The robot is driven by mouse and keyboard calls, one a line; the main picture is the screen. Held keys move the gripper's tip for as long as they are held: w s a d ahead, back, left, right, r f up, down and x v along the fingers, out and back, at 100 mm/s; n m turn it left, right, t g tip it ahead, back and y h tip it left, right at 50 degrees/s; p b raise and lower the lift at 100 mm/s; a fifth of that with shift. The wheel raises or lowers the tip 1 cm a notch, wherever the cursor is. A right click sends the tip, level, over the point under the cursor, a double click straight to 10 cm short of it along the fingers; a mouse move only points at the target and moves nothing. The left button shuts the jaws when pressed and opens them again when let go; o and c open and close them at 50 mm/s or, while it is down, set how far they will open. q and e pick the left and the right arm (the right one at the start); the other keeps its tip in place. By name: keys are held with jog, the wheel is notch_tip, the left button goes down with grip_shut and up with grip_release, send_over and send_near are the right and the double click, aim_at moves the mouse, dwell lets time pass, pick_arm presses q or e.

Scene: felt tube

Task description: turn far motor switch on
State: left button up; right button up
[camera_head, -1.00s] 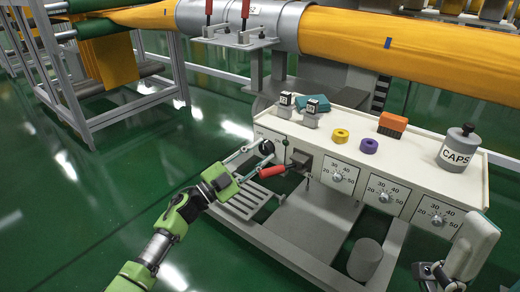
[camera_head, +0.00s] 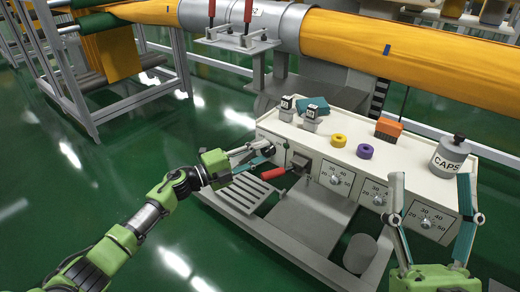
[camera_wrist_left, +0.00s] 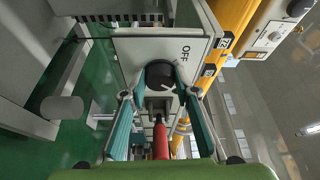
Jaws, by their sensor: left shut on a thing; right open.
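A round black switch knob (camera_wrist_left: 160,74) sits on a pale panel marked OFF in the left wrist view. My left gripper (camera_wrist_left: 159,88) has its teal-padded fingers on both sides of the knob and is shut on it. In the head view my left gripper (camera_head: 264,154) is at the left end of the bench's front panel, and its fingers largely hide the knob. My right gripper (camera_head: 431,190) is open and empty, its fingers spread in front of the right part of the panel.
A red-handled lever (camera_head: 273,173) sticks out close below my left gripper. The white bench (camera_head: 345,122) carries a purple ring (camera_head: 365,151), a yellow ring (camera_head: 338,140), an orange-topped brush (camera_head: 388,127) and a CAPS jar (camera_head: 450,158). Several numbered dials line its front.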

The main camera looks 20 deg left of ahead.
pick_arm(q)
jog(key=shift+m+p, duration=0.4)
jog(key=shift+m, duration=0.2)
pick_arm(e)
jog(key=shift+w+a+f+g+h, duration=0.1)
jog(key=shift+w+f+g+h, duration=0.2)
jog(key=shift+w+f+g, duration=0.6)
jog(key=shift+w+a+f+g+h, duration=0.1)
jog(key=shift+w+f+g+h, duration=0.3)
jog(key=shift+w+f, duration=0.7)
jog(key=shift+s+f, duration=0.25)
pick_arm(q)
jog(key=o, duration=1.1)
jog(key=v, duration=1.2)
jog(key=shift+r, duration=0.25)
